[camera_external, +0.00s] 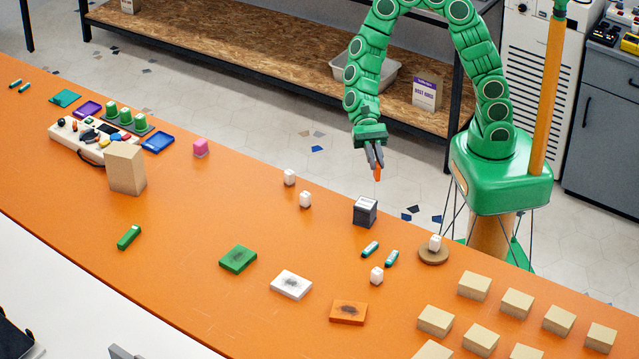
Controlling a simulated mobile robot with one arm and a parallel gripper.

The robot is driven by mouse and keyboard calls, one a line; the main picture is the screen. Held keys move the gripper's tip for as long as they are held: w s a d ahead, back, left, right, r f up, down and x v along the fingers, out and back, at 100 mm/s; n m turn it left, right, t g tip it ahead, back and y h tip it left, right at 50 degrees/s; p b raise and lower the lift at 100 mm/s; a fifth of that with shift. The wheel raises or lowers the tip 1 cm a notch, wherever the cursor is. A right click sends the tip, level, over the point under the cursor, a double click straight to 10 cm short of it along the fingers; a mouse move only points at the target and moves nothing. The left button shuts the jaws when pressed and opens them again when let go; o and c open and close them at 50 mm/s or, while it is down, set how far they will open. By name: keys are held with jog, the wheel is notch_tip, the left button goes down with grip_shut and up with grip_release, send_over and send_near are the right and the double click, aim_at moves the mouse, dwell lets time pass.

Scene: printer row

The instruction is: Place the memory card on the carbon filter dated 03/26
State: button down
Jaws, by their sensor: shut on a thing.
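My gripper (375,158) points down above the far edge of the orange table, behind and above a dark box with a pale top (365,211). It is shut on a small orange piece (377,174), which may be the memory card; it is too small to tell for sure. Three flat pads with dark smudges, which look like carbon filters, lie nearer the front: a green one (238,259), a white one (291,284) and an orange one (348,312). No date can be read on them. The held piece is apart from all three.
Small white blocks (305,199) and teal sticks (370,249) lie around the dark box. A white block sits on a round brown coaster (433,256). Several tan boxes (474,285) fill the right. A tall tan box (125,168) stands left.

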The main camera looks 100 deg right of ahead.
jog(key=shift+w+a+f, duration=0.3)
jog(key=shift+w+f, duration=0.5)
jog(key=shift+f, duration=0.2)
jog(key=shift+w+a+f, duration=0.25)
jog(key=shift+w+f, duration=0.5)
jog(key=shift+f, duration=1.8)
jog(key=shift+f, duration=0.15)
jog(key=c, duration=1.1)
grip_release()
jog(key=shift+c, duration=0.2)
